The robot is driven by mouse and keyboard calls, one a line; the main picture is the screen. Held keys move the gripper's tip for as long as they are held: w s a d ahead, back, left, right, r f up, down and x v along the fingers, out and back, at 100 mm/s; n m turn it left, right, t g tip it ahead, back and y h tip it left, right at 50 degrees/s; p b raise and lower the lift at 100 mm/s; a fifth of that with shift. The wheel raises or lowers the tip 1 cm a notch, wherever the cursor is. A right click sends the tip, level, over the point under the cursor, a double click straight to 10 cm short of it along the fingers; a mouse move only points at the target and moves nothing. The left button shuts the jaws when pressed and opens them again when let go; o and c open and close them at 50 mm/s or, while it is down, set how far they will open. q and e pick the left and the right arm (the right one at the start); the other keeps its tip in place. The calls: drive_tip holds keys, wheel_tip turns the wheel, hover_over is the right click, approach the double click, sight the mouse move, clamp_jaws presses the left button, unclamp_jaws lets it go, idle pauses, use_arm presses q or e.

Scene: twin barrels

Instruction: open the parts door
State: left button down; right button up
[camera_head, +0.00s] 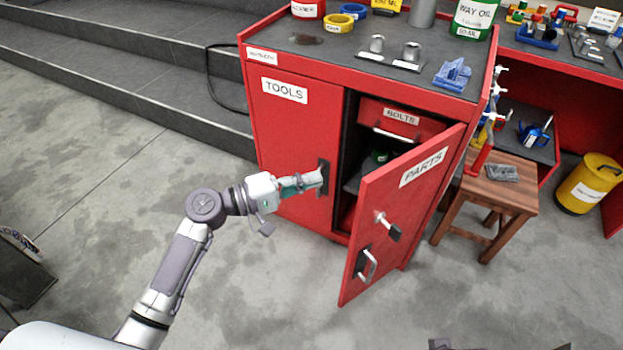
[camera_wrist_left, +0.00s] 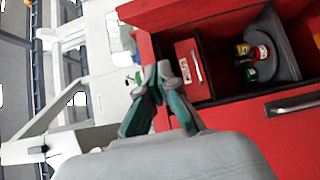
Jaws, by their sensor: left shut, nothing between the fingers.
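The red parts door (camera_head: 385,215), labelled PARTS, stands swung partly open on the right of the red cabinet. It carries a silver handle (camera_head: 366,265) and, above that, a key-like fitting (camera_head: 388,226). My left gripper (camera_head: 321,177) is shut and empty, in front of the closed tools door (camera_head: 290,130), beside its dark handle plate. It is left of the parts door and apart from that door's handle. The left wrist view shows its closed fingertips (camera_wrist_left: 156,76) in front of the open compartment; I cannot tell whether they touch anything.
Inside the compartment are a bolts drawer (camera_head: 402,120) and a shelf with small containers (camera_wrist_left: 256,58). Cans and metal parts stand on the cabinet top (camera_head: 340,45). A wooden stool (camera_head: 497,190) stands to the right.

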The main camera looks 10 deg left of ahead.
sight(365, 195)
use_arm(q)
drive_tip(key=d, duration=0.8)
drive_tip(key=shift+w+d+p, duration=0.35)
drive_tip(key=shift+d, duration=0.05)
use_arm(e)
drive_tip(key=shift+f, duration=1.3)
use_arm(q)
drive_tip(key=shift+s+d, duration=0.1)
drive_tip(key=shift+s, duration=0.05)
use_arm(e)
drive_tip(key=shift+w, duration=0.1)
